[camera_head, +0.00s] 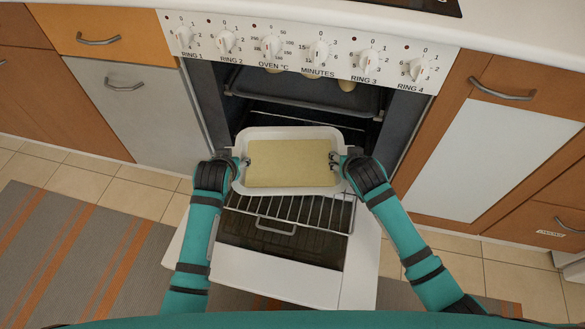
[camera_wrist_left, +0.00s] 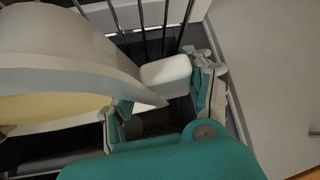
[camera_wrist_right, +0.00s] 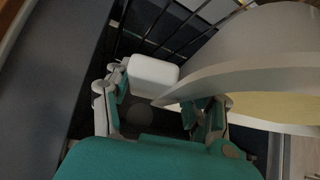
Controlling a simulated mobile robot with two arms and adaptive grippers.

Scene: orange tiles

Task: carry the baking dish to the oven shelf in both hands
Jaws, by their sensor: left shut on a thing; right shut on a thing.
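The white baking dish (camera_head: 290,190), with a flat yellowish filling, is in front of the open oven, above the pulled-out wire oven shelf (camera_head: 325,215). It looks about level. My left gripper (camera_head: 240,161) is shut on its left handle; this white handle (camera_wrist_left: 166,76) shows between the fingers in the left wrist view. My right gripper (camera_head: 341,160) is shut on the right handle, also between the fingers in the right wrist view (camera_wrist_right: 153,77). The dish hides the rear of the shelf. The gap beneath the dish cannot be judged exactly.
The oven door (camera_head: 355,285) is folded down below the shelf. A dark tray (camera_head: 300,100) with several pale round things sits higher inside the oven. The control panel (camera_head: 300,50) overhangs the opening. Cabinets flank the oven. A striped rug (camera_head: 75,255) lies at left.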

